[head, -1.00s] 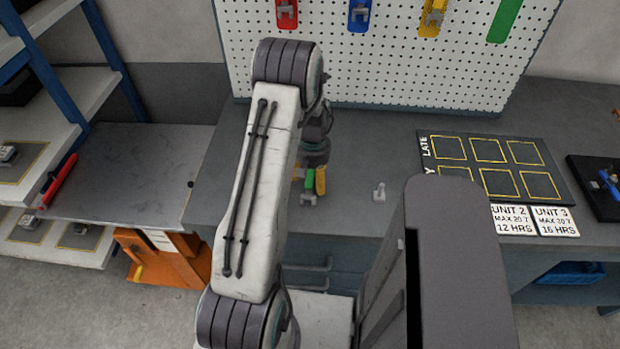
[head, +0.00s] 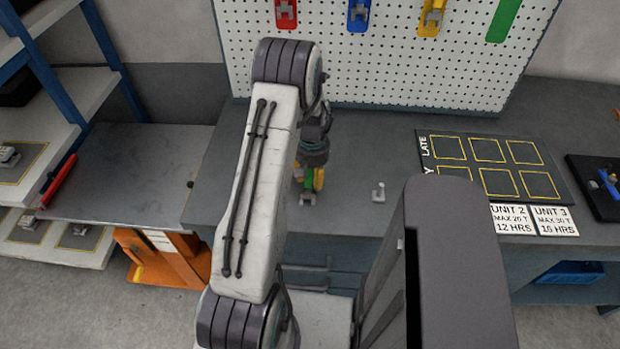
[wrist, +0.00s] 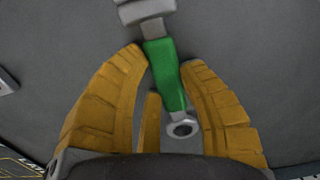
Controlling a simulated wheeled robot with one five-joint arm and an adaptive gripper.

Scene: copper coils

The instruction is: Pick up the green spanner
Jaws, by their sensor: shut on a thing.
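The green spanner (wrist: 165,72) lies between the yellow fingers of my gripper (wrist: 163,60) in the wrist view. Its grey jaw end points to the top of that view, and its ring end is near the palm. My gripper is shut on the green handle, close over the grey bench. In the head view the spanner (head: 308,186) is partly hidden behind my gripper (head: 310,180), with its grey end showing below. I cannot tell whether it touches the bench.
A small grey part (head: 378,192) stands on the bench to the right. A dark board with yellow squares (head: 490,165) and a black tray (head: 597,187) lie further right. A pegboard (head: 390,65) with coloured tool outlines rises behind. The bench around the spanner is mostly clear.

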